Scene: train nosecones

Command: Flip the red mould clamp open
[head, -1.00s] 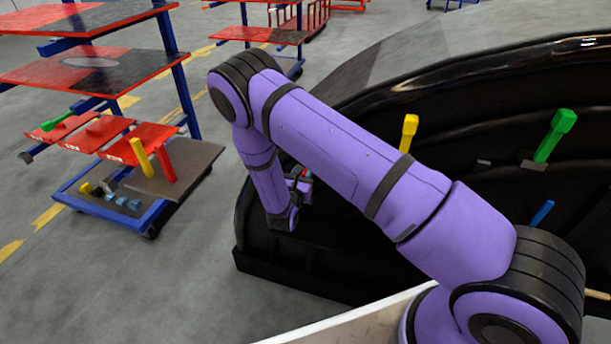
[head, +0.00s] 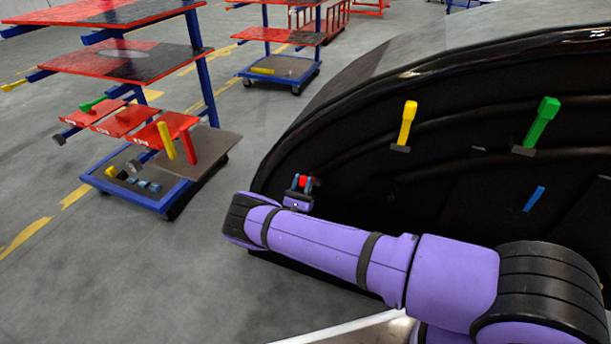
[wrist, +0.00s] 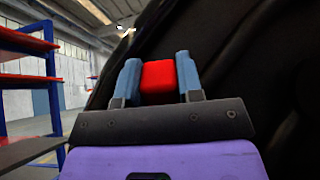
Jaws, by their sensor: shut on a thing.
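The red mould clamp (wrist: 158,80) shows in the wrist view as a red block between the two blue fingers of my gripper (wrist: 160,82). The fingers are shut on it, one on each side. In the head view the red clamp (head: 303,181) is a small red spot between the fingers of my gripper (head: 303,183), in front of the left part of the black mould (head: 350,160). My gripper hides the clamp's lower part and base. I cannot tell how far it is tilted.
A yellow clamp (head: 407,125), a green clamp (head: 541,122) and a blue clamp (head: 534,198) stand on the mould to the right. A blue-framed cart (head: 150,200) with red shelves and loose parts stands at the left. The floor between cart and mould is clear.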

